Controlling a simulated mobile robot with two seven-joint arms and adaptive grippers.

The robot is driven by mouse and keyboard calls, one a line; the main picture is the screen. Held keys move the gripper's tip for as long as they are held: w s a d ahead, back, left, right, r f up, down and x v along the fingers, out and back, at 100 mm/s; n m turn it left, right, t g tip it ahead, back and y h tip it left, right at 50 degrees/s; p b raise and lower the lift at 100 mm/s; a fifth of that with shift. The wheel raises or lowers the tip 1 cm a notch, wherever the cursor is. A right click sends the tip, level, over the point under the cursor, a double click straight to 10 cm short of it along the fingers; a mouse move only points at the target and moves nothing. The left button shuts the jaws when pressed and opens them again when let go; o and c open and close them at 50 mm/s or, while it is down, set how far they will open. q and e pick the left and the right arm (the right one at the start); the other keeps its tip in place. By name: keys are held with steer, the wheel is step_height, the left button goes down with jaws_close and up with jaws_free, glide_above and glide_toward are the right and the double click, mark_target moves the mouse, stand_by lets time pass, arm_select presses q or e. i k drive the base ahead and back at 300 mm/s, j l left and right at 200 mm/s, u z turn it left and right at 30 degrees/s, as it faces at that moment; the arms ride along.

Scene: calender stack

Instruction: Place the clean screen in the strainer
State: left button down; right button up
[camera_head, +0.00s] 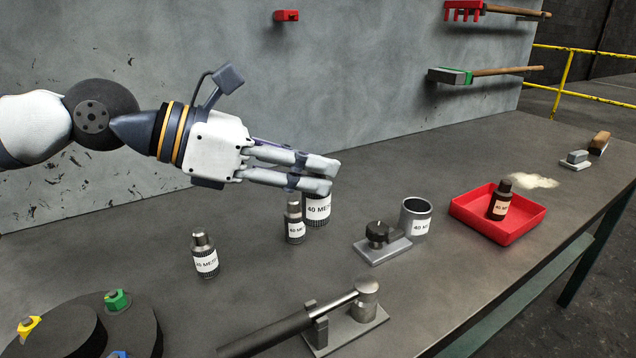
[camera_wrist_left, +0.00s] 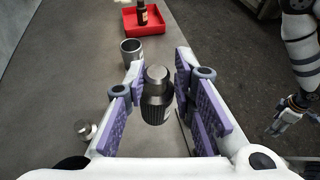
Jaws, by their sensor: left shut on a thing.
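My left gripper (camera_head: 325,177) is shut on a dark screen cartridge (camera_head: 317,208) with a white "40 ME..." label. Its top is hidden by the fingers. In the left wrist view the held cartridge (camera_wrist_left: 157,100) sits between the purple pads with its metal cap toward me. I cannot tell whether it clears the table. A steel cup (camera_head: 416,216), seemingly the strainer body, stands to the right and looks open at the top. My right gripper (camera_wrist_left: 284,117) shows small in the left wrist view.
Two more labelled cartridges, one near the gripper (camera_head: 295,225) and one farther left (camera_head: 205,257), stand on the table. A metal plate with a black knob (camera_head: 382,245) lies by the cup. A long-handled tool (camera_head: 300,325) is in front. A dark round holder (camera_head: 75,330) is lower left.

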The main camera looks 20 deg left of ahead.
mark_target(411, 229)
steer(key=i+l+u, duration=0.3)
steer(key=l, duration=0.15)
steer(key=i+l+u, duration=0.1)
steer(key=l+u, duration=0.15)
steer(key=l, duration=0.25)
steer(key=i+l+u, duration=0.1)
steer(key=l+u, duration=0.2)
steer(key=l, duration=0.2)
steer(key=l+u, duration=0.25)
steer(key=l, duration=0.3)
steer(key=i, duration=0.05)
